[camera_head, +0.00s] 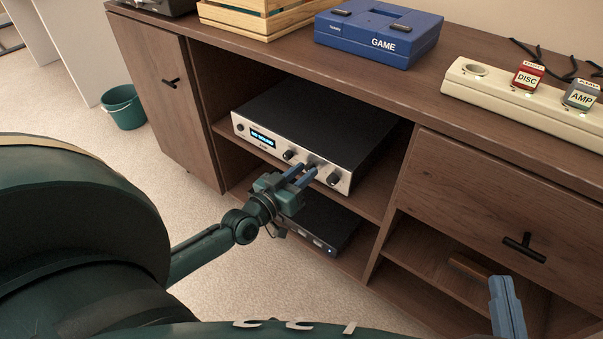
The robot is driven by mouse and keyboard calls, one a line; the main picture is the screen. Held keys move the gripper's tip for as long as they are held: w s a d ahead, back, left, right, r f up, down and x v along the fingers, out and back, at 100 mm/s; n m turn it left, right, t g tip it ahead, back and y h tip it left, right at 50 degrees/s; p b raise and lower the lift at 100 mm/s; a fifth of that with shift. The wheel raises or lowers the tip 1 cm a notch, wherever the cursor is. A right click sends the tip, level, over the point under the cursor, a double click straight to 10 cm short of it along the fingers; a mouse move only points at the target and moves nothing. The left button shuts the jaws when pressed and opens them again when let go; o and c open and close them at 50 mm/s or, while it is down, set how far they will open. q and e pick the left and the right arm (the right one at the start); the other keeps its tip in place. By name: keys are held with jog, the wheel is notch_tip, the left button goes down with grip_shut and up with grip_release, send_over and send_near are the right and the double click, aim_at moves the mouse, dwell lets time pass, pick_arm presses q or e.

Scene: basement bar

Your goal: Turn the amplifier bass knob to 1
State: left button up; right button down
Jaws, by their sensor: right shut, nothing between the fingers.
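The amplifier (300,135) is a black box with a silver front, a lit blue display and several knobs. It sits on the upper shelf of the cabinet. My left gripper (307,173) is at the right half of its front, with its fingertips at a middle knob (312,161). A gap shows between the fingers, but I cannot tell whether they grip the knob. Another knob (288,155) is to the left and one (333,180) to the right. Knob labels are too small to read. My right gripper (507,305) is shut and empty at the lower right.
The wooden cabinet (480,175) has a drawer with a black handle (524,247). A dark device (325,222) sits on the shelf below. A blue GAME box (365,40), a wooden crate (255,20) and a cream switch strip (500,95) stand on top. A green bucket (124,108) is on the floor.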

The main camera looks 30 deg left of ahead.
pick_arm(q)
grip_shut()
jog(key=shift+n, duration=0.3)
jog(key=n, duration=0.3)
jog(key=shift+p, duration=0.35)
jog(key=n, duration=0.9)
jog(key=shift+f+n, duration=0.1)
jog(key=shift+n, duration=0.3)
jog(key=n, duration=0.5)
jog(key=shift+d+t+y+b, duration=0.1)
jog(key=shift+t+y+b, duration=0.2)
